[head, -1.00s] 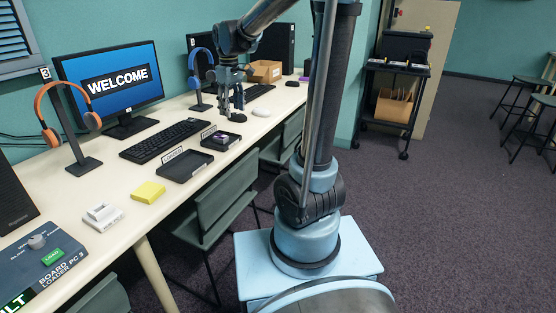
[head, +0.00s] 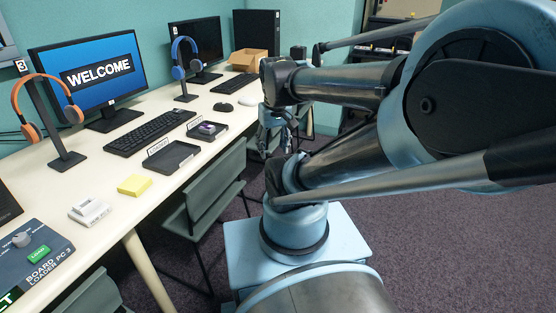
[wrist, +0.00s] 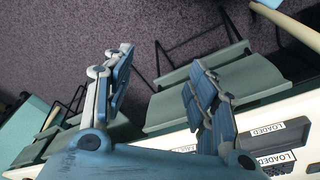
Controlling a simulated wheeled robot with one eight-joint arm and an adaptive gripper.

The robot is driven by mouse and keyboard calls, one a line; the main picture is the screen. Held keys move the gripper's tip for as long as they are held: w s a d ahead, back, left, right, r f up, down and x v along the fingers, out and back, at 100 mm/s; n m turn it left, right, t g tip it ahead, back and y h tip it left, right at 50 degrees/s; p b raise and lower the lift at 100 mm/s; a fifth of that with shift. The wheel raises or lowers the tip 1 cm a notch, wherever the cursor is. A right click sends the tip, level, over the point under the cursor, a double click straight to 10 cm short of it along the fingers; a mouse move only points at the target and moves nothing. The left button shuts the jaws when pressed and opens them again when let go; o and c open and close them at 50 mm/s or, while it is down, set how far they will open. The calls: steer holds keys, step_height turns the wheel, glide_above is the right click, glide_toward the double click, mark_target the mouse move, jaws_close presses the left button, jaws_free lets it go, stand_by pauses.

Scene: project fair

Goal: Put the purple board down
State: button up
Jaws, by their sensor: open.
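The purple board (head: 207,128) is a small purple piece lying in the rear of two black trays (head: 219,136) on the long table in the head view. My gripper (head: 272,138) hangs to the right of that tray, past the table's front edge and apart from the board. In the wrist view my gripper (wrist: 160,90) has its two fingers wide apart with nothing between them. The purple board cannot be made out in the wrist view.
The front tray (head: 181,155), labelled LOADED, looks empty. A yellow block (head: 134,185), a keyboard (head: 150,132) and a mouse (head: 223,107) stand on the table. Green chairs (head: 216,185) are under its front edge. Carpet (head: 440,240) is free on the right.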

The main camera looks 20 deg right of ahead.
steer(key=shift+m, duration=0.6)
steer(key=s+f, duration=0.1)
steer(key=s+d+f, duration=0.1)
steer(key=s+f, duration=0.1)
steer(key=shift+f, duration=0.3)
stand_by(0.6)
